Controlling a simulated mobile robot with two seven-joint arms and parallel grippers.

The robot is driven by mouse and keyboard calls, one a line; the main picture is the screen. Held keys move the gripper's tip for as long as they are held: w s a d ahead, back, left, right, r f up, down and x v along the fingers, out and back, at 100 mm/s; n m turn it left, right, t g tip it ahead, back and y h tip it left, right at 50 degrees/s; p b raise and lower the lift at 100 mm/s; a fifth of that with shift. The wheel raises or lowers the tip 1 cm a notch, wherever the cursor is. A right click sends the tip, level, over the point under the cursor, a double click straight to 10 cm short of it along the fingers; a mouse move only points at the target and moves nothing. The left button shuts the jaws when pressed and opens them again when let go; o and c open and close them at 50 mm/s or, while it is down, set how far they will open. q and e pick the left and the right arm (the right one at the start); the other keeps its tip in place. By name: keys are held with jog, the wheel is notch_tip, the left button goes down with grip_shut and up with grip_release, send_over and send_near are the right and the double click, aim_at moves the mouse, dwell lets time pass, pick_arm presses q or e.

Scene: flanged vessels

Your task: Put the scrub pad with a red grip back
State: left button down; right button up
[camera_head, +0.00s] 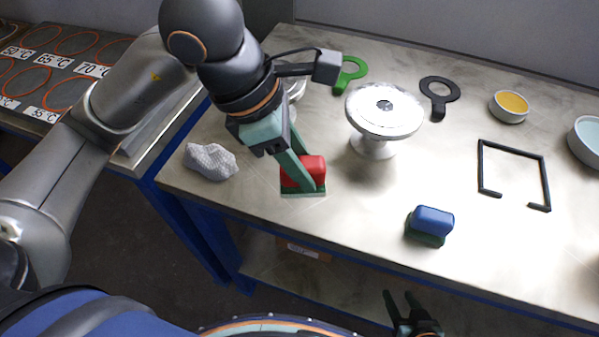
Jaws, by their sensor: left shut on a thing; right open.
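The scrub pad with a red grip (316,165) is at the front left of the metal table, its green pad below the red block. My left gripper (308,180) comes down from above and is shut on the red grip. The pad is at or just above the table top; I cannot tell whether it touches. My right gripper (404,305) is open and empty, low in front of the table's front edge. A second scrub pad with a blue grip (433,221) stands on the table further right.
A flanged vessel (384,112) stands behind the red pad. A crumpled grey cloth (210,161) lies left. A green ring tool (350,73), a black ring tool (439,92), a yellow-filled bowl (509,106), a black open frame (482,165) and a pale bowl (584,142) lie around.

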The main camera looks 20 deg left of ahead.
pick_arm(q)
jog(key=w+f, duration=0.1)
jog(key=f, duration=0.1)
jog(key=w+a+f, duration=0.1)
jog(key=w+f, duration=0.1)
jog(key=shift+w+a+f, duration=0.1)
jog(key=shift+f, duration=0.1)
jog(key=f, duration=0.3)
jog(key=shift+w+a+f, duration=0.1)
jog(key=shift+w+a, duration=0.05)
jog(key=shift+w, duration=0.2)
jog(key=shift+f, duration=0.35)
jog(key=shift+f+b, duration=0.3)
jog(key=shift+b, duration=0.3)
jog(key=c, duration=0.5)
grip_release()
jog(key=shift+r, duration=0.1)
jog(key=shift+r+p, duration=0.45)
jog(key=shift+p, duration=0.05)
jog(key=p+v, duration=0.1)
jog(key=v, duration=1)
jog(key=shift+r, duration=0.25)
